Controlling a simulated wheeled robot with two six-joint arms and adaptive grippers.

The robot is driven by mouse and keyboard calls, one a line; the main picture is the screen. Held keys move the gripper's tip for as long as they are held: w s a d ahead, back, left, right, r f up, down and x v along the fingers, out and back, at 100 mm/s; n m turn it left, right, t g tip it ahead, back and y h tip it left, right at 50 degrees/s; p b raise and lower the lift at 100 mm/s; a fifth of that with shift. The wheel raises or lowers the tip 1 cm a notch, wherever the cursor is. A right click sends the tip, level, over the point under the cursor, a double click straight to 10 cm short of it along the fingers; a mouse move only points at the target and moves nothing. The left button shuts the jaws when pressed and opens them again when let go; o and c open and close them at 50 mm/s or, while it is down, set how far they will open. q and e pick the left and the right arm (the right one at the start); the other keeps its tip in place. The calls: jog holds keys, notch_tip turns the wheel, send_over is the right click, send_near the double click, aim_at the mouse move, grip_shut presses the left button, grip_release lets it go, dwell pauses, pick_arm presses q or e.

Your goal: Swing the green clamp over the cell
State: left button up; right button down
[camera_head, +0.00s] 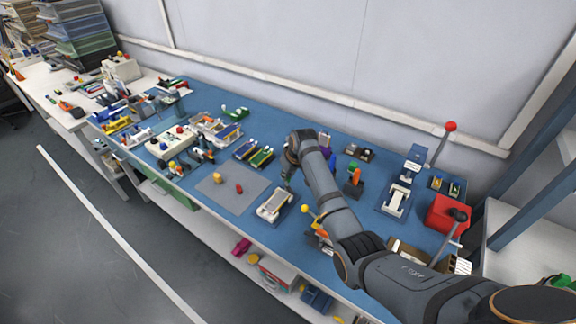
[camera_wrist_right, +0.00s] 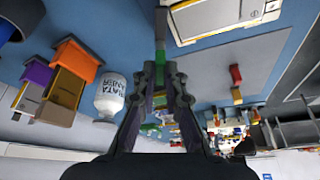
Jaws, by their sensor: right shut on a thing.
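My right gripper (camera_head: 288,182) reaches down beside the far end of a pale fixture with a flat cell (camera_head: 272,206) near the middle of the blue table. In the right wrist view the gripper (camera_wrist_right: 160,88) is shut on the green clamp (camera_wrist_right: 160,99), whose green part shows between the fingers. A narrow dark bar (camera_wrist_right: 160,35) runs on beyond the fingertips. The pale cell (camera_wrist_right: 222,14) lies to the right of that bar, apart from the fingers. In the head view the arm and gripper hide most of the clamp. My left gripper is out of view.
A grey mat (camera_head: 225,195) with small yellow and red pieces lies left of the fixture. An orange block (camera_wrist_right: 80,58) and a white bottle (camera_wrist_right: 110,95) stand left of the gripper in the wrist view. A red box (camera_head: 443,213) and lever press (camera_head: 398,195) stand right.

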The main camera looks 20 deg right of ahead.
jog(key=m+p, duration=0.1)
jog(key=m+h+p, duration=0.1)
jog(key=m+p, duration=0.1)
jog(key=shift+a+r+m, duration=0.15)
jog(key=shift+r+m, duration=0.1)
jog(key=shift+m, duration=0.05)
jog(key=m+h, duration=0.1)
jog(key=m, duration=0.1)
jog(key=shift+a+f+m+p, duration=0.1)
jog(key=shift+m+p, duration=0.25)
jog(key=shift+m, duration=0.05)
jog(key=shift+w+f+m+h, duration=0.1)
jog(key=shift+m+h, duration=0.5)
jog(key=shift+m, duration=0.3)
jog(key=shift+m+b, duration=0.5)
jog(key=shift+m, duration=0.3)
pick_arm(q)
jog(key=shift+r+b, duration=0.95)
jog(key=shift+b, duration=0.05)
pick_arm(e)
jog(key=shift+w+a+m+g+h, duration=0.1)
jog(key=shift+m+g+h, duration=0.6)
jog(key=shift+m, duration=0.8)
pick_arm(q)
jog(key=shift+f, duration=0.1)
pick_arm(e)
jog(key=c, duration=1.4)
grip_release()
